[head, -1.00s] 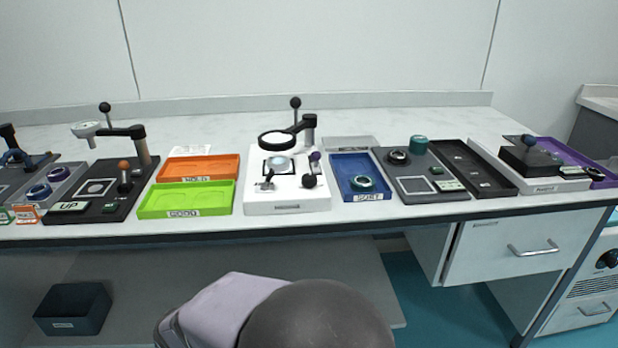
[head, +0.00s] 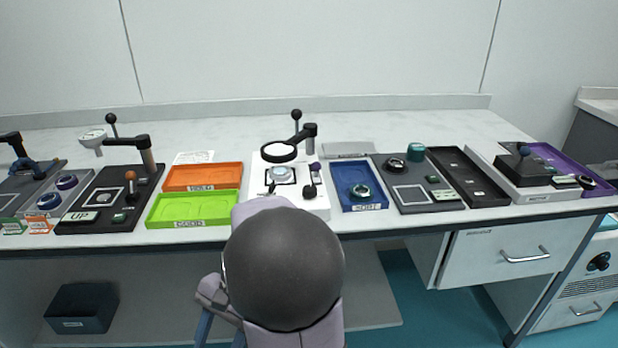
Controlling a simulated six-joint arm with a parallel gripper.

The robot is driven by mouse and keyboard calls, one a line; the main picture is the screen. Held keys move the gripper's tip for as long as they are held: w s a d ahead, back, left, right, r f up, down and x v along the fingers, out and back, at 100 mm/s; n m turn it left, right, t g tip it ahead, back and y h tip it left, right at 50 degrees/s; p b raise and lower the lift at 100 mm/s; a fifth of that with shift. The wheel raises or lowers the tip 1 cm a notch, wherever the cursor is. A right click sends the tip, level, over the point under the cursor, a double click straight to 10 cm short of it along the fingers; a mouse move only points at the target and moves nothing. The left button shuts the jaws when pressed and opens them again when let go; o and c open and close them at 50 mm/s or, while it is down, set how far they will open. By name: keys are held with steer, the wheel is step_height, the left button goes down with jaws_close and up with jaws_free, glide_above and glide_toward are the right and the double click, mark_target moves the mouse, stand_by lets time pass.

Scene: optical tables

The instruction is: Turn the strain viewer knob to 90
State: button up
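The white station (head: 287,209) at the table's middle, which I take to be the strain viewer, carries a black ring lens (head: 279,152) on a post. Below the lens is a pale round piece on a black-framed stage (head: 281,174). A black round knob (head: 309,191) sits at its front right; its angle and any scale are too small to read. My arm stands in front of the table and hides the station's front edge. Two blue-grey prongs, possibly my gripper's, show low at the left of my arm, well away from the station; their tips are not visible.
Orange (head: 204,187) and green (head: 194,222) trays lie left of the station. A blue tray (head: 347,204) and a dark grey panel (head: 437,206) stand close on its right. A black lever device (head: 131,225) is further left. Free table lies behind.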

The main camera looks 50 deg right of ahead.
mark_target(316, 192)
steer(key=w+d+r+m+t+y+p, duration=0.1)
steer(key=w+d+r+m+t+p, duration=0.15)
steer(key=d+r+m+t, duration=0.55)
steer(key=w+d+r+m+t+y+p, duration=0.1)
steer(key=d+r+m+t+p, duration=0.45)
steer(key=d+r, duration=0.75)
steer(key=s+d+m+t+h, duration=0.1)
steer(key=s+d, duration=0.1)
steer(key=d, duration=0.2)
steer(key=s+d+f+m, duration=0.1)
steer(key=d+m, duration=0.1)
steer(key=d, duration=0.3)
steer(key=s+d+m+t+h, duration=0.1)
steer(key=s+d+m, duration=0.1)
steer(key=d, duration=0.2)
steer(key=shift+s+d+f+t+h+b, duration=0.3)
steer(key=shift+s+d+t, duration=0.05)
steer(key=shift+s+d+f+t+p, duration=0.15)
steer(key=shift+d+f+t+p, duration=0.25)
steer(key=shift+d+f, duration=0.45)
steer(key=shift+w+d+f+n, duration=0.15)
steer(key=shift+w+f+n, duration=0.1)
steer(key=shift+f, duration=0.2)
steer(key=shift+p+x, duration=0.45)
steer(key=shift+x, duration=3.2)
steer(key=shift+f, duration=0.15)
steer(key=shift+c, duration=0.4)
steer(key=c, duration=1)
